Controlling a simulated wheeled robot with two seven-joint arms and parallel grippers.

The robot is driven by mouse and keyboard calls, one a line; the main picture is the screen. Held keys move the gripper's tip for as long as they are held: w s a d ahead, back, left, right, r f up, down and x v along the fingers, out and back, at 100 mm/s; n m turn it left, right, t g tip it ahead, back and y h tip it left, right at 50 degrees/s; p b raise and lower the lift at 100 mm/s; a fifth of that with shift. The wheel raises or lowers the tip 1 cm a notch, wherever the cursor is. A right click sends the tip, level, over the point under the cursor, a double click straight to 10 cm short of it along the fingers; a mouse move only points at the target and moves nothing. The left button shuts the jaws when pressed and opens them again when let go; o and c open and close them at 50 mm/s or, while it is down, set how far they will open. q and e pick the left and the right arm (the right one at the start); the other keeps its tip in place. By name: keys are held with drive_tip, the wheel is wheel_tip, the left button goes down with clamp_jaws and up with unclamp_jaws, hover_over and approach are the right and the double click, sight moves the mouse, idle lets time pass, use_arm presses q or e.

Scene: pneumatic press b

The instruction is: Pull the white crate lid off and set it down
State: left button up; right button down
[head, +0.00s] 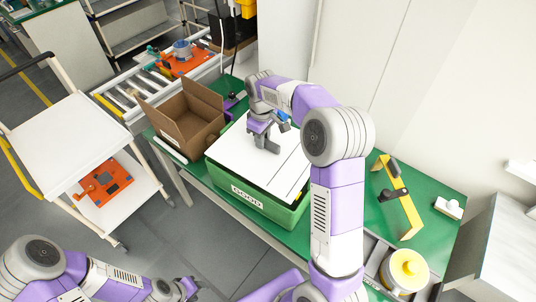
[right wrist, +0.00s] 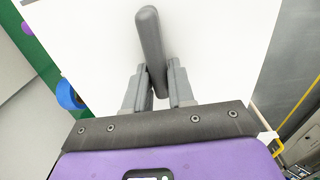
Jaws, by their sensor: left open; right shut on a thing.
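The white crate lid (head: 235,149) lies on top of a green crate (head: 262,208) labelled "GOOD" on the green table. My right gripper (head: 266,140) is over the lid and shut on its grey handle. In the right wrist view the handle (right wrist: 150,45) stands up between the two fingers (right wrist: 160,88), with the white lid (right wrist: 220,50) behind it. My left gripper (head: 188,287) is low at the bottom of the head view, away from the crate, open and empty. The crate's inside is hidden by the lid.
An open cardboard box (head: 186,122) stands just left of the crate. A yellow bracket (head: 402,200) and a yellow round part (head: 407,268) are on the right. A white cart (head: 75,145) stands at the left. Some green table (head: 440,232) is bare at the right.

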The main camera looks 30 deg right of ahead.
drive_tip(key=shift+r+p, duration=2)
drive_tip(key=shift+r, duration=0.45)
